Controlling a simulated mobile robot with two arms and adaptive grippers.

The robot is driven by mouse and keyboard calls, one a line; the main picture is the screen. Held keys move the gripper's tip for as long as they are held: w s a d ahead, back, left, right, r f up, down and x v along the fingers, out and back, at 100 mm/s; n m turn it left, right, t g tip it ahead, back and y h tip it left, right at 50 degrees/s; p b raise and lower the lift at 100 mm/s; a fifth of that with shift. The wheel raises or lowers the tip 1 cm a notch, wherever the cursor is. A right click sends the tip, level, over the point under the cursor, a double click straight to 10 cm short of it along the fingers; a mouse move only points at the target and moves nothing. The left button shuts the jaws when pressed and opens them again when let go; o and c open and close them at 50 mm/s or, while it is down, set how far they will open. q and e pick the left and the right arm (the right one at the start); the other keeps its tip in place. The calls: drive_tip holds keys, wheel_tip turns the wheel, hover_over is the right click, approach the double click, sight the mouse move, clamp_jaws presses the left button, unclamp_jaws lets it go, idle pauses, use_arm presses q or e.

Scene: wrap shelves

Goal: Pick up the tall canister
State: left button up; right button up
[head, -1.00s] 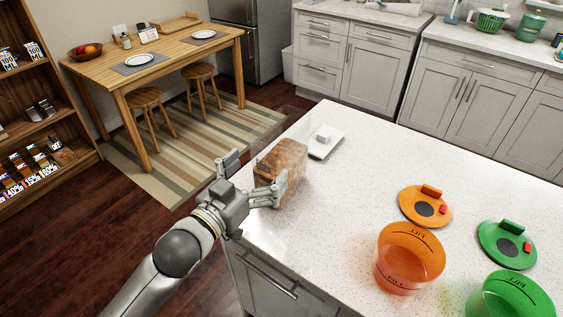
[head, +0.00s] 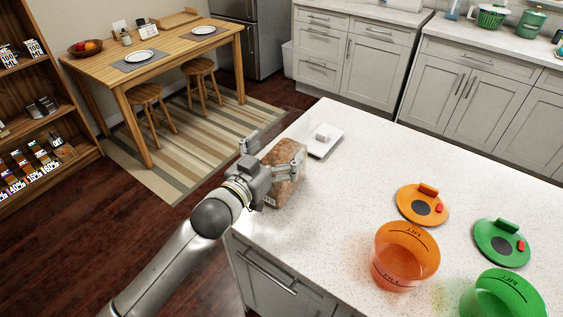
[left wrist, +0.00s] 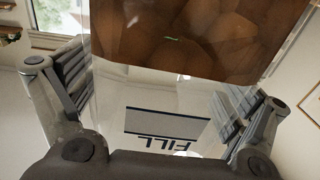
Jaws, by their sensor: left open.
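The tall canister (head: 285,191) is clear, with brown contents, and stands upright near the left edge of the white counter. My left gripper (head: 276,150) is open at the canister, with one finger on its far left side and the other on its near right side. In the left wrist view the canister (left wrist: 195,40) fills the space between the spread fingers, with a dark "FILL" mark on its clear wall. I cannot tell whether either finger touches it. The gripper partly hides the canister in the head view. My right gripper is not in view.
A white scale-like plate (head: 322,143) with a small white block lies just behind the canister. An orange tub (head: 405,255), a green tub (head: 505,297), an orange lid (head: 422,204) and a green lid (head: 502,243) are to the right. The counter between is clear.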

use_arm(q)
drive_tip(key=shift+c, duration=0.2)
drive_tip(key=c, duration=1.9)
drive_tip(key=shift+r, duration=0.2)
drive_tip(key=shift+c, duration=0.9)
